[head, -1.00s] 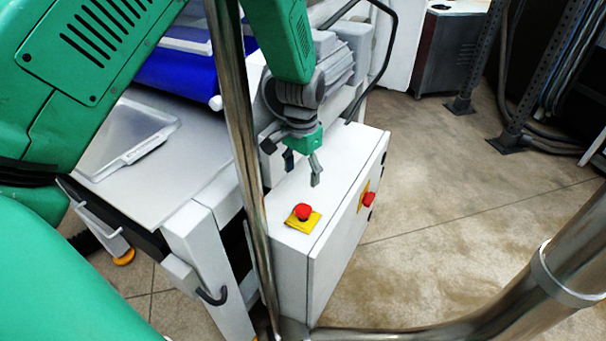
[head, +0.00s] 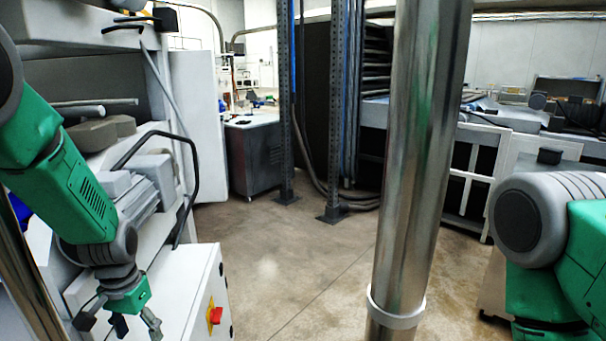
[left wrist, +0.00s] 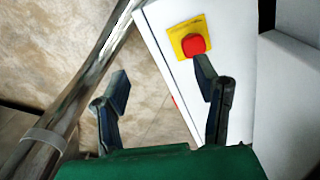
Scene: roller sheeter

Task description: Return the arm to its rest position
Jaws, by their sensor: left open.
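My left gripper (head: 120,322) hangs from the green left arm (head: 85,190) at the lower left of the head view, over the white control cabinet (head: 185,290). In the left wrist view, its two dark fingers (left wrist: 162,85) are spread apart with nothing between them. A red button (left wrist: 194,44) on a yellow plate lies beyond the right finger's tip in that view. I cannot tell whether the finger touches it. My right arm (head: 545,235) shows at the right edge of the head view, but its gripper is out of view.
A shiny metal post (head: 420,160) stands upright right of centre. A black hose (head: 165,135) loops beside the left arm. A dark grey cabinet (head: 255,155) and perforated uprights (head: 337,110) stand farther back. The middle floor is clear.

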